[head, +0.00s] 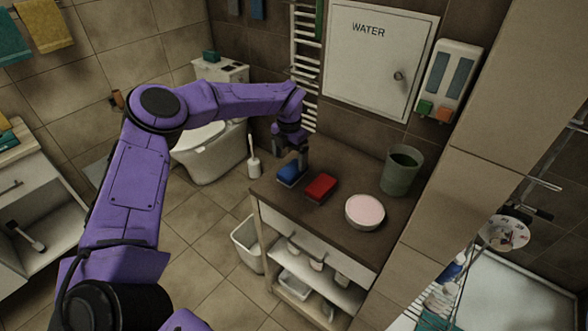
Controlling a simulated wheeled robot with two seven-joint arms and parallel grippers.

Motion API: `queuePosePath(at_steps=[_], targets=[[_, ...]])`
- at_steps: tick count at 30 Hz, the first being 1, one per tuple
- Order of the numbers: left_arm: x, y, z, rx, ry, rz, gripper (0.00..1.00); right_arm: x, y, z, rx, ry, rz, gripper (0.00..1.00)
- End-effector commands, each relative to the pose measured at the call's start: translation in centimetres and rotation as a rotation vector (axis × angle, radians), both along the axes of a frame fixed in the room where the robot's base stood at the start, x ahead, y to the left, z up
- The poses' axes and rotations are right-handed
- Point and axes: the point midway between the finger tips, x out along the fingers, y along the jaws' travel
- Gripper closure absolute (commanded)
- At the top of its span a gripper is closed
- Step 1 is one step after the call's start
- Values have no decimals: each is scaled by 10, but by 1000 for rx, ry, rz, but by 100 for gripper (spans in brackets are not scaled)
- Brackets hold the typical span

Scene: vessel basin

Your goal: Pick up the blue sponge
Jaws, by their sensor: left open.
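The blue sponge (289,175) lies on the dark countertop (341,232) near its left end. My left gripper (291,164) is open and points down at the sponge, with its fingers at or just above the sponge's top. I cannot tell whether the fingers touch it. The far part of the sponge is hidden by the gripper. My right gripper is not in view.
A red sponge (321,187) lies just right of the blue one. A round dish with a pink top (365,211) and a grey-green cup (401,170) stand farther right. A towel radiator (304,60) and wall cabinet (375,60) are behind.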

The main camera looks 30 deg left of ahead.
Motion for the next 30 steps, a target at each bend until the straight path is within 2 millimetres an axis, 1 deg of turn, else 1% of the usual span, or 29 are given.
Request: queuePosePath(at_steps=[4, 7, 10, 13, 18, 20, 21, 23, 24, 30], targets=[[1, -3, -15, 0, 3, -3, 8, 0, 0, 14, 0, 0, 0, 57], [2, -3, -33, 1, 5, -3, 8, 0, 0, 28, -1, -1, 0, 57], [3, -3, -51, 1, 1, -2, 8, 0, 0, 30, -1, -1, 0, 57], [3, -3, -58, 0, -1, -1, 8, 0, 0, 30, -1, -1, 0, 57], [4, -3, -59, 0, -2, -3, 8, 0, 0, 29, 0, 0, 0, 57], [4, -4, -59, 0, -2, -3, 28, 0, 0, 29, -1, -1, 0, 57], [4, -4, -59, 1, -2, -3, 41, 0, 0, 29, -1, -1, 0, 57], [4, -4, -59, 1, -2, -3, 61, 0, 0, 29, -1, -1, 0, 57], [4, -4, -59, 1, -2, -3, 63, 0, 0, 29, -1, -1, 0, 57], [4, -4, -58, 1, -2, -4, 63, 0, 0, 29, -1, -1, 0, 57]])
